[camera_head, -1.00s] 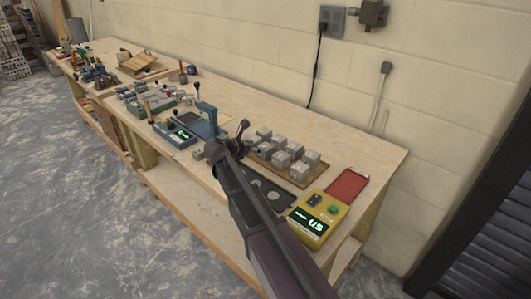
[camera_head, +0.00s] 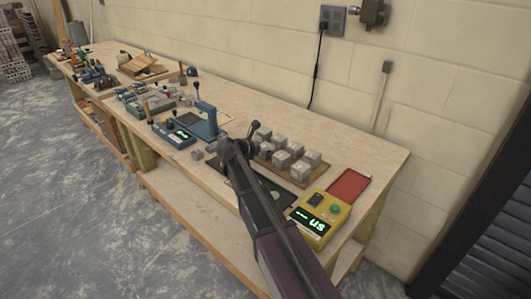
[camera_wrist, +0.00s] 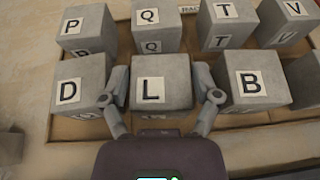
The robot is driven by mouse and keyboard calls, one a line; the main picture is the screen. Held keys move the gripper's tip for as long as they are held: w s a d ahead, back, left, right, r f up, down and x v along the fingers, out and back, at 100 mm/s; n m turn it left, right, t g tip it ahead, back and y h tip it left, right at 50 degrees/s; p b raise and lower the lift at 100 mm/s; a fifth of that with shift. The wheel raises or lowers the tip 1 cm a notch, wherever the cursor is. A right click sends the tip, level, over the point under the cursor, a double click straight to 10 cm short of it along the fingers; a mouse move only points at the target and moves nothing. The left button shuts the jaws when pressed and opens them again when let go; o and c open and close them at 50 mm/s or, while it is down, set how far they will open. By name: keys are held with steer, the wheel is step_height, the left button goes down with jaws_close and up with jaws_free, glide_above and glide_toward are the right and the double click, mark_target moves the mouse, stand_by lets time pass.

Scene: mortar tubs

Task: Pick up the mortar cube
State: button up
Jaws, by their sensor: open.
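Several grey mortar cubes with white letter labels stand in rows on a brown wooden board (camera_wrist: 75,128) in the wrist view. The cube L (camera_wrist: 160,82) is in the front row, between the cube D (camera_wrist: 80,85) and the cube B (camera_wrist: 248,83). My gripper (camera_wrist: 163,93) is open, with one finger on each side of the cube L, in the gaps to D and B. Whether the fingers touch it I cannot tell. In the head view my gripper (camera_head: 256,131) is at the left end of the cube group (camera_head: 282,158), and my arm hides part of the board.
Behind the front row stand cubes P (camera_wrist: 85,28), Q (camera_wrist: 155,22), T (camera_wrist: 230,22) and V (camera_wrist: 288,20). A yellow device (camera_head: 319,219) and a red tray (camera_head: 348,186) are at the right. A blue press-like device (camera_head: 204,122) stands left. A small grey block (camera_head: 197,154) lies near the front edge.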

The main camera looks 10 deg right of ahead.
mark_target(265, 146)
steer(key=c, duration=1)
steer(key=shift+r, duration=0.1)
step_height(265, 146, up, 10)
steer(key=p, duration=1)
stand_by(0.4)
